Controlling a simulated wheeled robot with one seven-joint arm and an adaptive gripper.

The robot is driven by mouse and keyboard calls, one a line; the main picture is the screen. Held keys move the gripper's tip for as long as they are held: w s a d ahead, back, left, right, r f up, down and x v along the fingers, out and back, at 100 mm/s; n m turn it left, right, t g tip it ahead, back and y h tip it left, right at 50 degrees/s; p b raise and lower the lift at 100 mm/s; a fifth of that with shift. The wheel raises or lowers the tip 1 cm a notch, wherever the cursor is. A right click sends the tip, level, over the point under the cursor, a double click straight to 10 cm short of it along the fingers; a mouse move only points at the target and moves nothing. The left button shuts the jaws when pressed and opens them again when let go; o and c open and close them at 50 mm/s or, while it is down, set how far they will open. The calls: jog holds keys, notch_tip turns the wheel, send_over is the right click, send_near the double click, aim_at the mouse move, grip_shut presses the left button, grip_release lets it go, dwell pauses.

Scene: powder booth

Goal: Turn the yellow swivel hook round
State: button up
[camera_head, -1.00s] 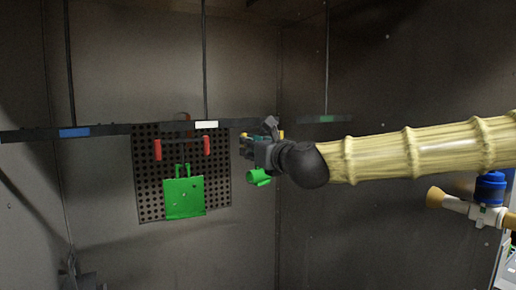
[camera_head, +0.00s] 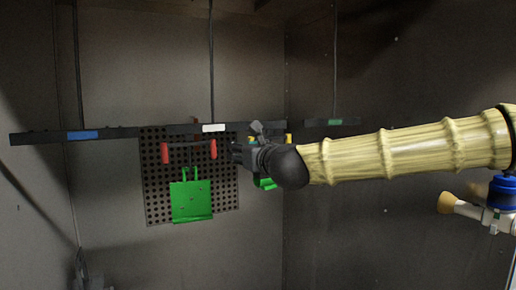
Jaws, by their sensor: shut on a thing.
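The yellow swivel hook (camera_head: 288,138) shows only as small yellow bits at the right end of the long dark rail, behind my gripper. My gripper (camera_head: 240,153) is dark and reaches in from the right at rail height. It is shut on the hook, though its fingers and most of the hook are too small and covered to make out. A green part (camera_head: 266,184) hangs just below my gripper, mostly hidden by it. How far the hook is turned cannot be told.
The dark rail (camera_head: 110,133) carries blue and white labels. A perforated panel (camera_head: 155,200) hangs behind red handles (camera_head: 165,154) and a green plate (camera_head: 191,202), left of my gripper. A short rail with a green label (camera_head: 335,122) is at right. Below is open space.

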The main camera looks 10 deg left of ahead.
jog(key=w+d+b+v, duration=0.1)
jog(key=b+v, duration=0.1)
jog(key=v, duration=0.8)
jog(key=shift+d, duration=0.4)
dwell(0.4)
jog(key=shift+s+r, duration=0.1)
